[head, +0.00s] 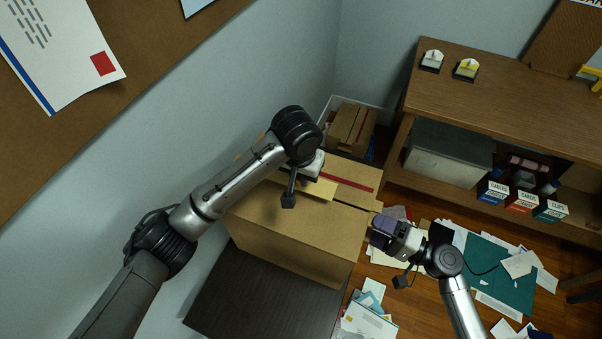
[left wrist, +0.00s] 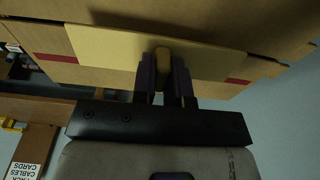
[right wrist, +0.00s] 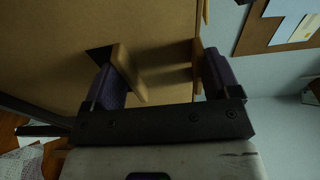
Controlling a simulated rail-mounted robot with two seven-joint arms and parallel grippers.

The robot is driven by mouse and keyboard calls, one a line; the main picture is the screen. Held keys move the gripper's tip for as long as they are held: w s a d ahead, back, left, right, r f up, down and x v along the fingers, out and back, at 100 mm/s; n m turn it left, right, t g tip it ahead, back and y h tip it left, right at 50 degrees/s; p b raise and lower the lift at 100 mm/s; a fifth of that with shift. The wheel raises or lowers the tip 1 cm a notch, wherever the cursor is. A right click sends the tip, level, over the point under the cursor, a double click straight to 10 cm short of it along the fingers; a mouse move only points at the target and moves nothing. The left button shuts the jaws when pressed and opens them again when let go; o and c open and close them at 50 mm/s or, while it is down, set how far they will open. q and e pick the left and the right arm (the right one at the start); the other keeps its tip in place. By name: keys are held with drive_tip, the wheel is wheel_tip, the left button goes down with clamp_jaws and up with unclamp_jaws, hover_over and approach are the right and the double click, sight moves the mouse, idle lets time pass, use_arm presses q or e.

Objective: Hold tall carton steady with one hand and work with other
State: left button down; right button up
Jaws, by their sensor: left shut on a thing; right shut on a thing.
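The tall tan carton (head: 295,240) stands upright in the middle of the head view, with a red strip along its top. A flat yellow piece (head: 318,190) lies on the top; the left wrist view shows it (left wrist: 110,45) with a small knob (left wrist: 162,58). My left gripper (head: 308,170) is over the carton top, its fingers shut on this knob. My right gripper (head: 376,230) is at the carton's right side. In the right wrist view its fingers (right wrist: 165,85) stand wide apart around tan protruding parts (right wrist: 128,75) of the carton side (right wrist: 50,45). The exact contact is dim.
A dark surface (head: 250,300) lies in front of the carton. A smaller open box (head: 352,124) is behind it. A wooden bench (head: 500,90) with a shelf of small boxes stands at right. Papers and a green mat (head: 495,275) cover the floor. A wall is at left.

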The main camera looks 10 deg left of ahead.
use_arm(q)
drive_tip(key=shift+r, duration=3.45)
use_arm(e)
drive_tip(key=o, duration=1.1)
drive_tip(key=shift+o, duration=0.2)
drive_tip(key=v, duration=1.2)
